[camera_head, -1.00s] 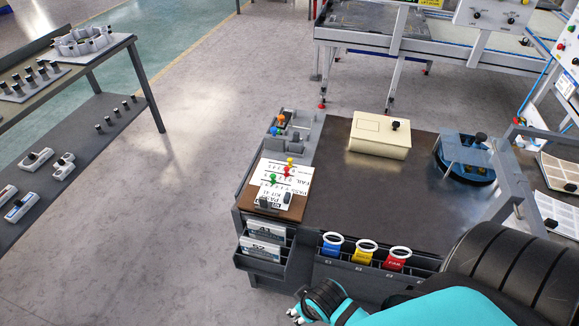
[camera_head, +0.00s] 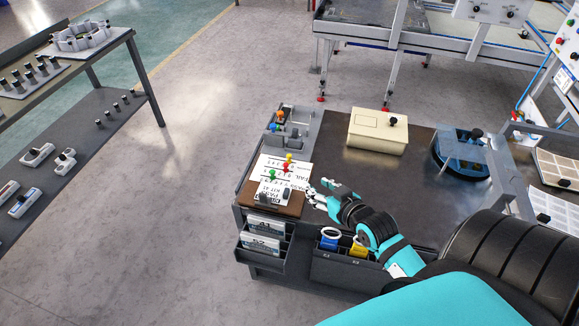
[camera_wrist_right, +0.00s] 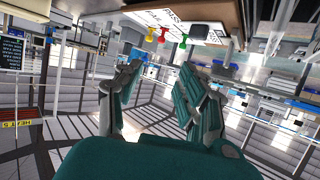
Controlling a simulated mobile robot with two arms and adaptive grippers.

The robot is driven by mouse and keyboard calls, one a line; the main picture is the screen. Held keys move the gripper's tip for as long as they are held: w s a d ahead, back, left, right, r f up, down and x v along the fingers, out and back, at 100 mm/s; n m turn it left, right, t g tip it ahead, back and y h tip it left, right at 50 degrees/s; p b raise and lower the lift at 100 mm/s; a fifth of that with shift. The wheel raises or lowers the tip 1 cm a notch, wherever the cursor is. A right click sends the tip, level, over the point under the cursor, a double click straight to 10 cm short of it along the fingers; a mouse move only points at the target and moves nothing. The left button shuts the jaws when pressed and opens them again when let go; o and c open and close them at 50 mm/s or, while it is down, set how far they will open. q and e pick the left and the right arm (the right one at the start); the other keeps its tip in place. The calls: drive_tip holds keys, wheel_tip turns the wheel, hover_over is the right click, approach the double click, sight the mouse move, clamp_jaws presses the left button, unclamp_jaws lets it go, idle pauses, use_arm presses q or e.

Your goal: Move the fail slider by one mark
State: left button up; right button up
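A white card board (camera_head: 268,178) on a brown base lies at the left end of the dark table, printed with PASS and FAIL rows of numbers. A red slider knob (camera_head: 286,168), a yellow knob (camera_head: 289,157) and a green knob (camera_head: 272,176) stand on it. The red one is close to the FAIL print; its exact mark is too small to read. My right gripper (camera_head: 318,191) is just right of the board, apart from the knobs. In the right wrist view, its fingers (camera_wrist_right: 160,88) are spread and empty, with the knobs beyond them. My left gripper is out of view.
A grey tray (camera_head: 312,130) with orange and blue knobs is behind the board. A cream box (camera_head: 378,131) and a blue round fixture (camera_head: 459,154) stand farther back. Front bins (camera_head: 262,258) hold cards and coloured tags. The table's middle is bare.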

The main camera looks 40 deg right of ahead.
sight(287, 165)
drive_tip(key=x, duration=1.6)
drive_tip(key=shift+w+a+f+b, duration=0.15)
drive_tip(key=shift+w+f+b, duration=0.15)
drive_tip(key=shift+w, duration=0.05)
clamp_jaws()
